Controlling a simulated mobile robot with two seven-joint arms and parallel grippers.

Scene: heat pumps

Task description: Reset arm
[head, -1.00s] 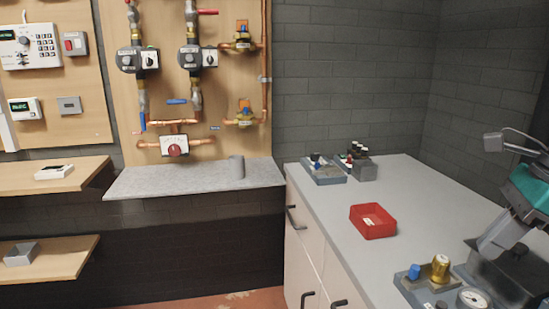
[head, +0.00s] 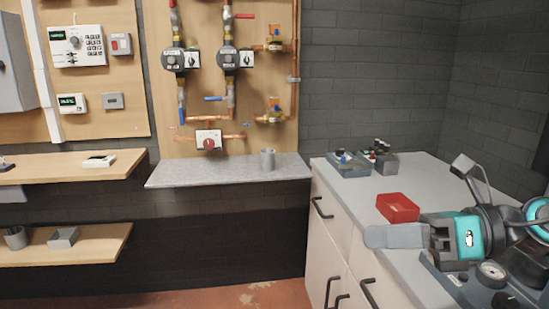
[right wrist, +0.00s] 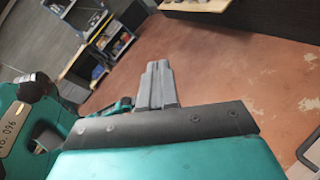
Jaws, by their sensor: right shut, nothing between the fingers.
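My right gripper (head: 382,236) comes in from the right in the head view. Its grey fingers are shut and empty, pointing left over the front edge of the grey-topped cabinet. The fingers also show shut in the right wrist view (right wrist: 157,86), with the reddish floor behind them. My teal right arm (head: 470,234) extends over the counter and hides part of it. My left gripper is not in the head view.
The grey counter (head: 350,200) holds a red bin (head: 397,208) close behind my right arm, and a blue-grey tray (head: 350,165) farther back. A pipe board (head: 215,60) with pumps hangs above a grey shelf (head: 220,172). Wooden shelves (head: 70,166) are at left. The floor (head: 220,298) is clear.

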